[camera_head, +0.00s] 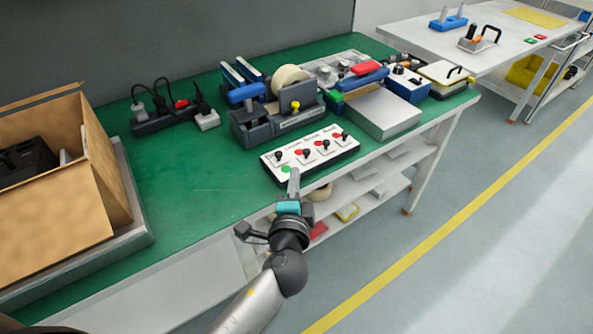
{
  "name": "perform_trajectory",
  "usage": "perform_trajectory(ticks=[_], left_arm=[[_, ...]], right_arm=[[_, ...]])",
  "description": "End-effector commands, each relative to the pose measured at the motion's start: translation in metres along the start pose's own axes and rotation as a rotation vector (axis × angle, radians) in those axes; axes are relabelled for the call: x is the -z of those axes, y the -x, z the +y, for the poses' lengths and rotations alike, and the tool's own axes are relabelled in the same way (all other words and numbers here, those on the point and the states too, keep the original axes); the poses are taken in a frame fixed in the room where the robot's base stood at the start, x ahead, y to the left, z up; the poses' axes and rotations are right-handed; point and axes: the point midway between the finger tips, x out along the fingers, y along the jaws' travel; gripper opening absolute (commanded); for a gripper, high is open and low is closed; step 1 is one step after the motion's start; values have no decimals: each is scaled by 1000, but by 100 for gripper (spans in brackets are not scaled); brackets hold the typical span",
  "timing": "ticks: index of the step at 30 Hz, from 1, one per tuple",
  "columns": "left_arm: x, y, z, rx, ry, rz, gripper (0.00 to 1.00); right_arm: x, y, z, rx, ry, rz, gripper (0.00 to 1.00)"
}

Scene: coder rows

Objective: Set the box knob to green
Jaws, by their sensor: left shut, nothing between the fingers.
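The box (311,151) has a white top face and black sides and lies near the front edge of the green bench. Several black knobs stand in a row on it, with red markings beside them. A green spot (286,169) shows near its front left. The knob at the left end (279,157) and the others are too small to read their settings. My left gripper (294,172) is shut and empty, with its fingertips at the front left edge of the box. I cannot tell whether they touch it. My right gripper is not in view.
A cardboard box (98,213) stands at the left on a grey tray. A power strip (165,120) and a tape dispenser (277,115) stand behind the box. A grey case (381,112) lies to its right. The green bench surface (190,185) left of the box is clear.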

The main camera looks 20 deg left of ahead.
Motion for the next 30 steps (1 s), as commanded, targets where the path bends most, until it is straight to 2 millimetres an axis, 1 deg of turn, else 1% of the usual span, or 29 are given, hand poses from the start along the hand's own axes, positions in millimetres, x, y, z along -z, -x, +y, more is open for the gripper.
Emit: perform_trajectory(ticks=[1,6,12,18,30], left_arm=[[-1,11,0,-2,1,-2,0],[0,40,1,-2,0,-2,0],[0,64,0,0,0,-1,0],[0,73,-1,2,0,-1,0],[0,73,0,2,0,-1,0]], right_arm=[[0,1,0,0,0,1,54],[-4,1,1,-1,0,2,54],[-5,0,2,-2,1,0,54],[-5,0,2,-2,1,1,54],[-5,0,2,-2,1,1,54]])
